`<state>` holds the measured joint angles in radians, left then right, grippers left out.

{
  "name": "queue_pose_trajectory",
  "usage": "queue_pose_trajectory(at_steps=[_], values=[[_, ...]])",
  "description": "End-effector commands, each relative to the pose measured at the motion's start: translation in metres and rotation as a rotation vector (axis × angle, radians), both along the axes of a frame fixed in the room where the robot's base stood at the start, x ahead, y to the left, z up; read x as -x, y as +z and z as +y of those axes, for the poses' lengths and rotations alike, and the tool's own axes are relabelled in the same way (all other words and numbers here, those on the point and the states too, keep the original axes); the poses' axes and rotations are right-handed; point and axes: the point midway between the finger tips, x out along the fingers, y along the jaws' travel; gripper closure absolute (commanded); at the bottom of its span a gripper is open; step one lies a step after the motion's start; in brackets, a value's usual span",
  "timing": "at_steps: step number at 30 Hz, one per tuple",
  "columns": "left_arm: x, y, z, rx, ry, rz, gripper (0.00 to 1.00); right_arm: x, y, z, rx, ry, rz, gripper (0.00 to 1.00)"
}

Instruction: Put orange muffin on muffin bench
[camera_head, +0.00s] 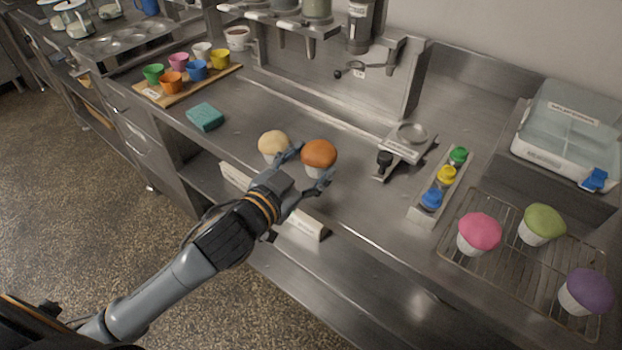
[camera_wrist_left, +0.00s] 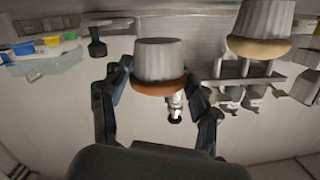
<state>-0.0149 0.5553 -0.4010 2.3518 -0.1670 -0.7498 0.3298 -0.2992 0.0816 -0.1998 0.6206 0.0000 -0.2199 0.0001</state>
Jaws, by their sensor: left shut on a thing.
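The orange muffin (camera_head: 319,153), with an orange-brown top and a white paper cup, is at the front of the steel worktop (camera_head: 345,215). My left gripper (camera_head: 305,172) is shut on it, a finger on each side. In the left wrist view, which is upside down, the muffin (camera_wrist_left: 160,62) sits between the fingers (camera_wrist_left: 158,95). I cannot tell if its base touches the worktop. A cream muffin (camera_head: 273,142) stands just to its left, also in the left wrist view (camera_wrist_left: 262,32). No readable label marks the muffin bench. My right gripper is not in view.
A wire rack (camera_head: 508,262) at the right holds pink (camera_head: 479,232), green (camera_head: 542,222) and purple (camera_head: 584,290) muffins. A tray of colored bottles (camera_head: 422,212), a steel tamping stand (camera_head: 408,148) and a blue-green sponge (camera_head: 205,117) are nearby. A board (camera_head: 152,99) holds colored cups.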

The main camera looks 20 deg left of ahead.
Motion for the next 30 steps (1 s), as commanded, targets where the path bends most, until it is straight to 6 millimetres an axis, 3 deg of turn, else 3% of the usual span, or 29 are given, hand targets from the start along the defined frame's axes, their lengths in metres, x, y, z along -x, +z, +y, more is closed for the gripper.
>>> queue_pose_trajectory(at_steps=[9, 21, 22, 24, 30], values=[[-0.006, -0.036, 0.0, -0.001, 0.0, 0.0, 0.56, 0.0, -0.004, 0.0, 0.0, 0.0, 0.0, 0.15], [-0.006, -0.042, 0.0, -0.001, 0.0, -0.001, 0.56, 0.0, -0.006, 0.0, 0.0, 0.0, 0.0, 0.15], [-0.006, -0.041, 0.0, -0.001, 0.0, -0.001, 0.32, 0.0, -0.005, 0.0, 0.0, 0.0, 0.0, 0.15], [-0.006, -0.04, 0.0, -0.001, 0.0, -0.001, 0.18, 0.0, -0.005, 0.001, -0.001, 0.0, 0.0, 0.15], [-0.006, -0.04, 0.0, -0.001, 0.0, -0.001, 0.14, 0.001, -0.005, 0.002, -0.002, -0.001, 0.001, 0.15]])
